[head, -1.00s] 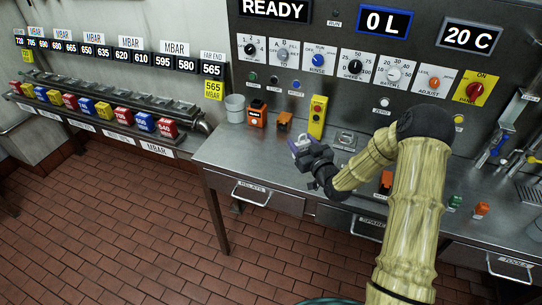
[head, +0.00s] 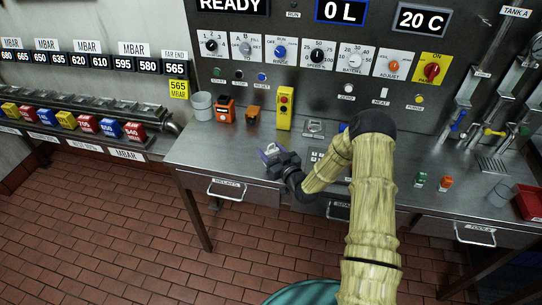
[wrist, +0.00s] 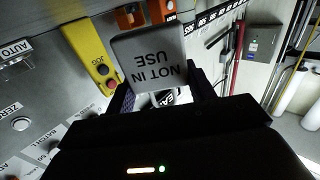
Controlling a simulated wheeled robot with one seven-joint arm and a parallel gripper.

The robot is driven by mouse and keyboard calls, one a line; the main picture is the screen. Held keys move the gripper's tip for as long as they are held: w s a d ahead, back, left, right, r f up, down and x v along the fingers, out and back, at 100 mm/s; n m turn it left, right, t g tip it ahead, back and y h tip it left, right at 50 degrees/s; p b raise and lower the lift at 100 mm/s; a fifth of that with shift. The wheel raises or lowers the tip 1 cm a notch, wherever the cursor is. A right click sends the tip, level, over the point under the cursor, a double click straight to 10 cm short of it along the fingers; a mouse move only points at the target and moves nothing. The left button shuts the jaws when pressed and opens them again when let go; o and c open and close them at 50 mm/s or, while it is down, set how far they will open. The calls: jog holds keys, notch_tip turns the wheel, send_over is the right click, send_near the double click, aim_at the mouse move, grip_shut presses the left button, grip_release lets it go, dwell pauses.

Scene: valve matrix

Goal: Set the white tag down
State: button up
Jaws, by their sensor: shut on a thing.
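The white tag (wrist: 150,58) reads "NOT IN USE", upside down in the wrist view. My gripper (wrist: 157,80) is shut on it, with a dark finger on either side. In the head view the tag shows small and pale (head: 269,149) at the end of my gripper (head: 273,156). It is over the front left part of the steel bench (head: 215,150), in front of the yellow jog box (head: 285,108). I cannot tell whether the tag touches the bench top.
An orange box (head: 225,110), a smaller orange block (head: 253,114) and a grey cup (head: 202,106) stand at the bench's back left. A panel of knobs rises behind. Green (head: 421,179) and orange (head: 445,182) pieces lie right of my arm. The front left bench is bare.

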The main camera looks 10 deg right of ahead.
jog(key=shift+f, duration=1.2)
jog(key=shift+f, duration=0.2)
jog(key=o, duration=1)
jog(key=shift+w, duration=0.1)
jog(key=shift+s+r, duration=0.2)
jog(key=shift+s, duration=0.05)
jog(key=b+v, duration=0.3)
jog(key=v, duration=0.8)
jog(key=shift+s+d, duration=0.2)
jog(key=shift+s, duration=0.15)
